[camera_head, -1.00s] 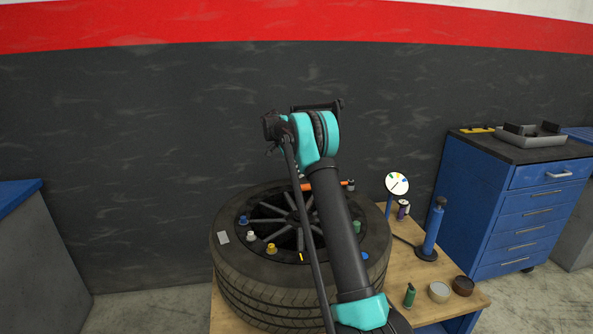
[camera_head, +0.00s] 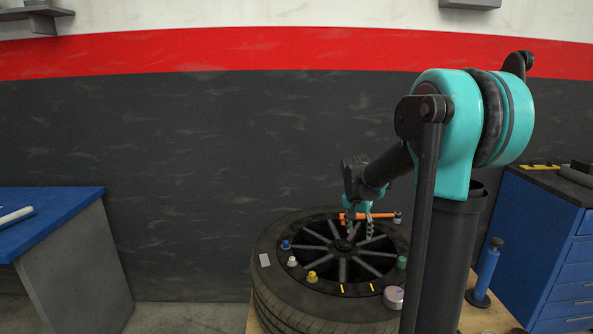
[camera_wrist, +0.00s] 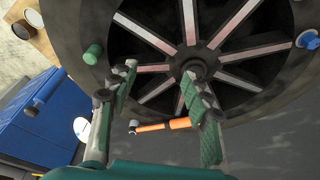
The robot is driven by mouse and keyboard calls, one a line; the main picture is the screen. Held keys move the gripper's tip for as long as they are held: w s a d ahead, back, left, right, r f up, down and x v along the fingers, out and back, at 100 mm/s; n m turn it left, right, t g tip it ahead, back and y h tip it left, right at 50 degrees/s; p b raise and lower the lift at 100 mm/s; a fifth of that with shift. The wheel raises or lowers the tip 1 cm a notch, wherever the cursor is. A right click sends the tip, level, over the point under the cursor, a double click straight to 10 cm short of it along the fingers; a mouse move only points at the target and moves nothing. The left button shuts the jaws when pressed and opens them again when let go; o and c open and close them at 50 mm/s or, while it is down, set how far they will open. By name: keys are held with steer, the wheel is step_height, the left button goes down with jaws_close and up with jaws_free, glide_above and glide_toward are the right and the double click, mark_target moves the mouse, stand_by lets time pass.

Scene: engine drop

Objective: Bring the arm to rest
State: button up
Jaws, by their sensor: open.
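My gripper (camera_head: 359,226) is open above the far right part of the tyre's wheel (camera_head: 343,262), with its fingers pointing down. In the wrist view my gripper (camera_wrist: 160,74) shows two green fingers spread apart, with wheel spokes beyond them. An orange-handled tool (camera_wrist: 165,125) appears between the fingers in that view. The tool (camera_head: 368,216) also shows beside the fingers in the head view; I cannot tell whether they touch it. My arm is bent, with its elbow high at the right.
The tyre (camera_head: 290,305) lies flat on a wooden table (camera_head: 480,318). Small coloured caps sit around its rim. A blue pump (camera_head: 486,270) stands to the right, near a blue drawer cabinet (camera_head: 530,240). A blue-topped bench (camera_head: 50,210) is at the left.

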steer(key=s+f+n, duration=0.2)
steer(key=s+f, duration=0.1)
steer(key=s, duration=0.5)
steer(key=s+a+f+n+t+y, duration=0.1)
steer(key=s+f+n, duration=0.1)
steer(key=s, duration=0.7)
steer(key=s+a+f+n+y, duration=0.1)
steer(key=s+f+n, duration=0.2)
steer(key=s, duration=0.6)
steer(key=shift+f+t, duration=0.4)
steer(key=shift+f, duration=0.55)
